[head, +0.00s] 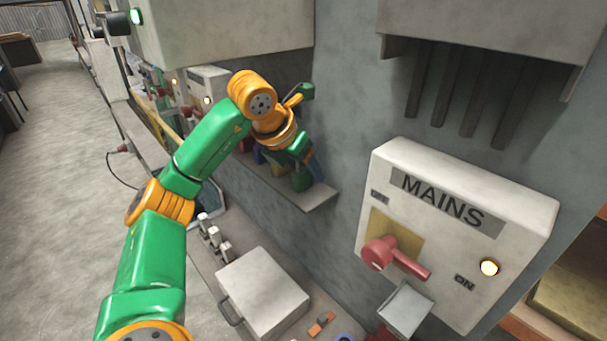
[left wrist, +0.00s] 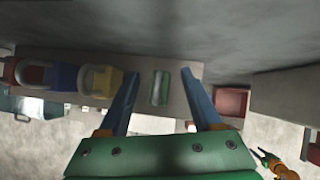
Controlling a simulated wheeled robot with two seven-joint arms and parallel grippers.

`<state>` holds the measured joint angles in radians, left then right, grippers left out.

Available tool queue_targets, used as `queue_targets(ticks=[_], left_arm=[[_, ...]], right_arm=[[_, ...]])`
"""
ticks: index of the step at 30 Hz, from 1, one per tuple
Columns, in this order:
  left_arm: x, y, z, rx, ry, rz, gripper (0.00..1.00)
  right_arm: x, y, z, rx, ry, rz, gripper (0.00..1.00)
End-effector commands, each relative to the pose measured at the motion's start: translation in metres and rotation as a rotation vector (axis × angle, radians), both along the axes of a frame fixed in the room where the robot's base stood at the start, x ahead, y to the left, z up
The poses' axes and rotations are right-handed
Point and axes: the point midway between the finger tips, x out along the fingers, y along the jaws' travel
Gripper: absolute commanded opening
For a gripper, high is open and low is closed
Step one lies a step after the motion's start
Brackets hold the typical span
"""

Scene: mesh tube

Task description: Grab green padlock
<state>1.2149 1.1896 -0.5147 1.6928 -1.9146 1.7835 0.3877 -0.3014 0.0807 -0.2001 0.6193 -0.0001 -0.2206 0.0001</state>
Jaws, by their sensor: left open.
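The green padlock (left wrist: 160,88) sits on a grey wall shelf (left wrist: 215,75). In the left wrist view it lies between the two blue fingers of my left gripper (left wrist: 160,74), with a visible gap on each side. In the head view my left gripper (head: 297,168) reaches down to the shelf (head: 318,198), and its wrist partly hides what stands there. The green padlock (head: 302,182) shows there below the fingers. My left gripper is open and holds nothing. What looks like my right gripper (left wrist: 266,158) is small at the lower right of the left wrist view; its jaws are unclear.
Yellow (left wrist: 100,82), blue (left wrist: 65,78) and red (left wrist: 18,76) padlocks stand in a row left of the green one. A red box (left wrist: 231,102) is to the right. The MAINS panel (head: 520,205) with a red lever (head: 385,255) is on the wall.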

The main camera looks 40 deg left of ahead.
Motion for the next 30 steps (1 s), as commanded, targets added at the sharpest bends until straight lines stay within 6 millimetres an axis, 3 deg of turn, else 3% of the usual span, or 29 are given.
queue_targets(ticks=[1, 8, 22, 30], left_arm=[[0.0, 0.0, 0.0, 0.0, 0.0, 0.0, 0.63], [0.0, 0.0, 0.0, 0.0, 0.0, 0.0, 0.01], [0.0, 0.0, 0.005, -0.001, -0.002, -0.001, 0.0], [0.001, -0.001, 0.036, -0.002, -0.003, -0.002, 0.0]], right_arm=[[0.0, 0.0, 0.0, 0.0, -0.001, 0.0, 0.5], [0.001, 0.0, 0.0, 0.0, -0.002, 0.0, 0.5], [0.002, 0.001, -0.002, 0.001, -0.003, 0.0, 0.5], [0.002, 0.001, -0.003, 0.002, -0.003, -0.001, 0.5]])
